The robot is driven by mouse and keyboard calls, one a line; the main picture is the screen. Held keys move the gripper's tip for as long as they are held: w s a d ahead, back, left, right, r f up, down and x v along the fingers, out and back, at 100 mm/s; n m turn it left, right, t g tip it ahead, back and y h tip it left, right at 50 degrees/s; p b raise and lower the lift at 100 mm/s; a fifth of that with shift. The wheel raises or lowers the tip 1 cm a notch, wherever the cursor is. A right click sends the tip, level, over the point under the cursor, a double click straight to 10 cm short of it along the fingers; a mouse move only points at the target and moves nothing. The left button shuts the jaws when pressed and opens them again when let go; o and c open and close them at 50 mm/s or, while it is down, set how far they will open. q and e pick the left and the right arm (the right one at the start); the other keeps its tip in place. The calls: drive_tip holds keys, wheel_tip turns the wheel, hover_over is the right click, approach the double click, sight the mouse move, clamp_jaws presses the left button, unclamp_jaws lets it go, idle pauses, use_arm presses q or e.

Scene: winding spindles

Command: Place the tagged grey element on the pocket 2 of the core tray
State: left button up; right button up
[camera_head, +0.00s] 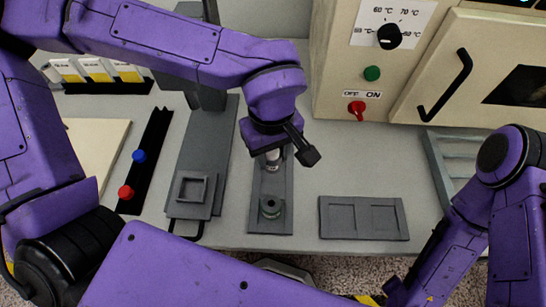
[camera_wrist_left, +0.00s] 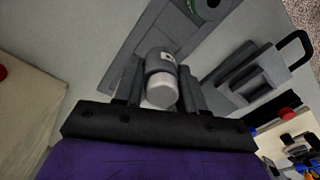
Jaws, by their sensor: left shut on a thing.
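The tagged grey element (camera_wrist_left: 160,63) is a grey cylinder with a small white tag and a pale end. My left gripper (camera_wrist_left: 161,88) is shut on it, with a finger on each side. In the head view the element (camera_head: 272,161) shows just below my left gripper (camera_head: 276,150), over the far part of a narrow grey plate (camera_head: 259,185). I cannot tell whether it touches the plate. A flat grey tray (camera_head: 364,236) with two square pockets, both empty, lies to the right; no pocket numbers are readable. My right gripper is not visible; only the right arm shows.
A green-rimmed round part (camera_head: 271,207) stands at the near end of the narrow plate. Left of it are a grey device with a square holder (camera_head: 192,189) and a black strip (camera_head: 148,160) with red and blue knobs. A cream oven (camera_head: 335,80) stands behind. Bench between plate and tray is clear.

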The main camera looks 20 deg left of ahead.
sight(273, 162)
use_arm(q)
drive_tip(key=shift+w+f, duration=0.2)
drive_tip(key=shift+f, duration=0.85)
drive_tip(key=shift+w+f, duration=0.15)
drive_tip(key=shift+f, duration=0.85)
drive_tip(key=shift+f, duration=0.15)
drive_tip(key=o, duration=1.1)
wheel_tip(273, 162, up, 12)
drive_tip(key=shift+r+p, duration=0.2)
drive_tip(key=shift+p, duration=0.2)
